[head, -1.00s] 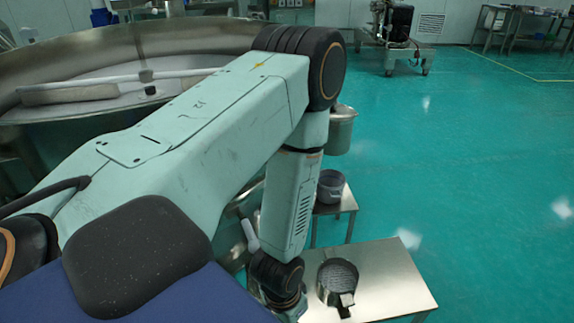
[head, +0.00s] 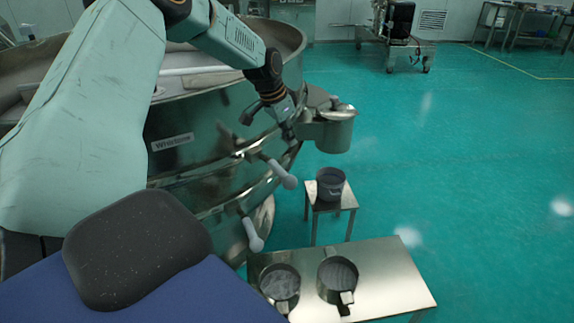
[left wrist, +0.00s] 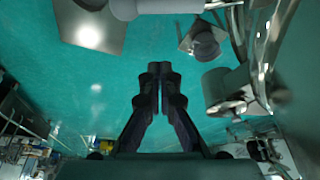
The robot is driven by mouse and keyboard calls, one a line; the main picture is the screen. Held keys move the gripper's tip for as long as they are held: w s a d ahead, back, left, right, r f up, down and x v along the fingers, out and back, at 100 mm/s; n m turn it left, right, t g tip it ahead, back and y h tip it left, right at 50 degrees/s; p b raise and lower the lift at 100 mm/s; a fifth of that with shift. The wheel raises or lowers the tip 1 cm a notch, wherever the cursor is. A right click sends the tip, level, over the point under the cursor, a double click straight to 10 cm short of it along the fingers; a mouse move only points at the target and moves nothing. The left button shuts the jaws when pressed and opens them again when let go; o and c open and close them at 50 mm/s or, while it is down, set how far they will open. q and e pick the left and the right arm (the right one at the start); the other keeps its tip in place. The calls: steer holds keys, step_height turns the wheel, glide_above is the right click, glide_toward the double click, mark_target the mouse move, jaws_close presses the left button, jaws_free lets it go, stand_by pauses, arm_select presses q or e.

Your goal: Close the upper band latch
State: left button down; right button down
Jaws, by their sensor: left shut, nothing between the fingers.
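The sieve (head: 172,170) is a large shiny metal drum with bands around it. The upper band latch (head: 280,172) has a pale grey rounded handle that sticks out from the drum, tilted down to the right. A lower latch (head: 252,235) with a similar handle hangs below it. My left gripper (head: 290,128) is above the upper handle, close to the drum wall, and apart from the handle. In the left wrist view its fingers (left wrist: 160,72) are shut with nothing between them. A pale rounded bar (left wrist: 155,8) shows at the top edge there, probably a latch handle. My right gripper is out of view.
A metal outlet spout (head: 328,132) juts from the drum just right of my left gripper. A small stool (head: 332,206) holds a grey pot (head: 330,183). A low metal table (head: 395,282) holds two round pans. Open green floor lies to the right.

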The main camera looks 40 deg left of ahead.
mark_target(274, 167)
arm_select(q)
steer(key=shift+f, duration=0.1)
steer(key=a+b+x, duration=0.1)
steer(key=b+x, duration=0.3)
steer(key=x, duration=0.6)
steer(key=s+p, duration=0.1)
steer(key=s, duration=0.1)
steer(key=s+p, duration=0.1)
steer(key=s, duration=0.1)
steer(key=shift+r, duration=0.25)
steer(key=shift+w, duration=0.1)
